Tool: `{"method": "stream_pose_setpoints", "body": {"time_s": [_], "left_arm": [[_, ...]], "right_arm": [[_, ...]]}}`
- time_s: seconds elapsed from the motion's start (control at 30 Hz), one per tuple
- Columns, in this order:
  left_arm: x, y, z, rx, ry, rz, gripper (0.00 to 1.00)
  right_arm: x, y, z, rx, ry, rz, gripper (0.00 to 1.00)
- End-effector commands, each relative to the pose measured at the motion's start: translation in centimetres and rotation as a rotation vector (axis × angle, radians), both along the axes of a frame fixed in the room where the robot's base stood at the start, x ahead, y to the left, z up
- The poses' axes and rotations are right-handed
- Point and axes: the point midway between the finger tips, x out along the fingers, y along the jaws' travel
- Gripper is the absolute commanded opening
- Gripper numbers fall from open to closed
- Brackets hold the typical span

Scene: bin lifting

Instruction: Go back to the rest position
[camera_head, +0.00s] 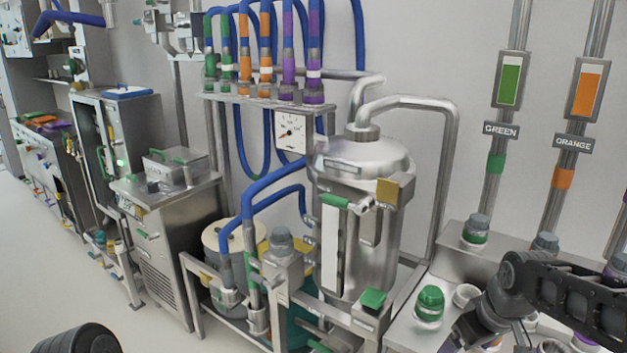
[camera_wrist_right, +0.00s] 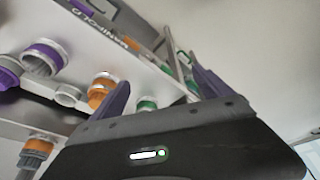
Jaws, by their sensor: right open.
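My right arm comes in from the right in the head view, with its dark gripper (camera_head: 490,335) low over the white manifold bench (camera_head: 405,335). In the right wrist view the two fingers of my right gripper (camera_wrist_right: 165,88) stand wide apart with nothing between them. Beyond them is the bench with the MANIFOLD label and several coloured caps, among them an orange cap (camera_wrist_right: 101,90) and a purple-collared fitting (camera_wrist_right: 43,57). My left gripper is not in view; only a dark rounded part shows at the bottom left of the head view.
A green cap (camera_head: 430,302) and a grey-and-green coupling (camera_head: 476,232) are close to my right gripper. A steel tank (camera_head: 362,225) with blue hoses stands on a frame in the middle. Cabinets (camera_head: 158,245) line the left wall. The floor (camera_head: 80,290) at left is clear.

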Motion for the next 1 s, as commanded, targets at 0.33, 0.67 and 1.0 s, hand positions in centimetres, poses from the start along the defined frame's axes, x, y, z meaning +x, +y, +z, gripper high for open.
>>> {"method": "stream_pose_setpoints", "body": {"time_s": [0.33,0.67,1.0], "left_arm": [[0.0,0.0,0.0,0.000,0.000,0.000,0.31],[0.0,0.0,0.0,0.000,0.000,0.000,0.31],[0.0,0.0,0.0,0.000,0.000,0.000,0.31]], "right_arm": [[3.3,9.1,-13.5,0.268,-0.119,-0.204,0.90],[-11.3,19.4,-31.9,0.405,0.107,-0.447,0.90],[-21.4,22.6,-36.3,0.375,0.332,-0.408,0.90]]}}
